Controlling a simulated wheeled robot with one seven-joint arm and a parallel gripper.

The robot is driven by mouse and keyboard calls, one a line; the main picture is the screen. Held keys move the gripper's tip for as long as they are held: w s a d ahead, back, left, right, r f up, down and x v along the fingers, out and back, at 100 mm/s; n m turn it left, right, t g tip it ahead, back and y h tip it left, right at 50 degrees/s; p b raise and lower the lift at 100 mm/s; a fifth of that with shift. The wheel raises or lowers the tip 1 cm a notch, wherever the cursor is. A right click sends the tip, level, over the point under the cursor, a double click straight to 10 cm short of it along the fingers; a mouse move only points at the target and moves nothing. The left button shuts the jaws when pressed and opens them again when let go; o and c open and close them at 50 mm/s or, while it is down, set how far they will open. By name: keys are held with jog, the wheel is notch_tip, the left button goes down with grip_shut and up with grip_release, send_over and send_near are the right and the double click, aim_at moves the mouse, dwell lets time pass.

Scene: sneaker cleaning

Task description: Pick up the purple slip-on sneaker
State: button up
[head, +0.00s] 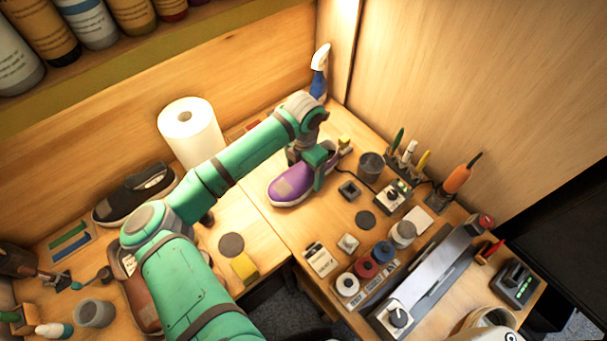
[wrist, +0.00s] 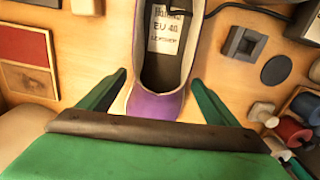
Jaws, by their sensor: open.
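The purple slip-on sneaker (head: 291,186) sits on the wooden bench, below my arm's end in the head view. In the wrist view the sneaker (wrist: 157,106) lies lengthwise, with a purple end nearest my gripper and a white label reading "EU 40" inside its opening. My gripper (wrist: 156,82) is open, with one green finger on each side of the shoe. Bench wood shows between each finger and the shoe, so the fingers look apart from it. In the head view my gripper (head: 316,160) partly hides the shoe.
A paper towel roll (head: 190,133) stands behind on the left, and a dark shoe (head: 135,194) lies further left. A grey cup (head: 370,165), small blocks and spools (head: 383,252) crowd the right side.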

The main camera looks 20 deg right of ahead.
jog(key=c, duration=1.4)
jog(key=shift+o, duration=0.2)
jog(key=shift+r, duration=0.1)
